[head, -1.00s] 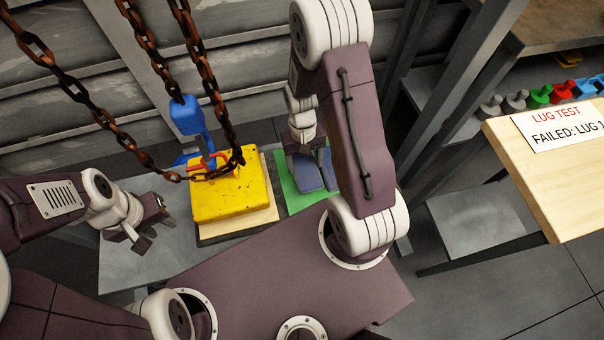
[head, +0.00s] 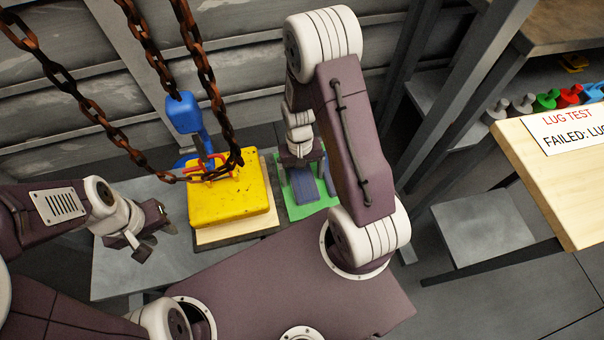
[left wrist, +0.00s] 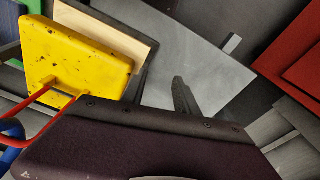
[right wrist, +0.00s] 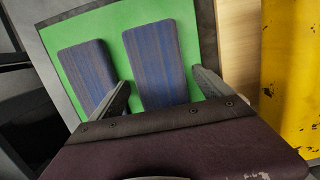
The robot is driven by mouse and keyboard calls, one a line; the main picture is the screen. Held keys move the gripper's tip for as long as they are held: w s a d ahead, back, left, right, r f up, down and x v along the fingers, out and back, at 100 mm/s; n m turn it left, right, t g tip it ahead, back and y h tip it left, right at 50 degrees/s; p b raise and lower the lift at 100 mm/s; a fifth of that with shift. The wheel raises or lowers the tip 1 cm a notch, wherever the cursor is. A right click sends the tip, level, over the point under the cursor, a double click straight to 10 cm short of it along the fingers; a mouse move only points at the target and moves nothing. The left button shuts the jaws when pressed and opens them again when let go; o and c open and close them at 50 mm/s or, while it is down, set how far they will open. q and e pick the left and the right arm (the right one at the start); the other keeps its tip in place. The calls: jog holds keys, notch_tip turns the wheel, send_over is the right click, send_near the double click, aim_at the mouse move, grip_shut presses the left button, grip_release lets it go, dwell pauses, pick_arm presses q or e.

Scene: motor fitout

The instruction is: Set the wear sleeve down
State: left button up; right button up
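Two flat blue-and-brown striped pads lie side by side on a green mat; I take these as the wear sleeves. The nearer one in the right wrist view (right wrist: 157,60) also shows in the head view (head: 305,187). The other (right wrist: 86,72) lies beside it. My right gripper (head: 302,160) is over the mat. In the right wrist view its two fingers (right wrist: 161,88) are spread, one on each side of the first pad, with small gaps visible. My left gripper (head: 150,232) is open and empty over the grey bench, left of the yellow block.
A wooden table (head: 560,170) with a sign stands at the right.

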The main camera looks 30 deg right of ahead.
aim_at(300, 172)
notch_tip(300, 172, up, 12)
jog(key=w+p, duration=0.2)
jog(key=p, duration=0.5)
jog(key=s+a+r+n+t, duration=0.2)
jog(key=s+a+r+t, duration=0.1)
jog(key=s+r, duration=0.3)
jog(key=shift+r+n+b, duration=0.3)
jog(key=shift+r, duration=0.4)
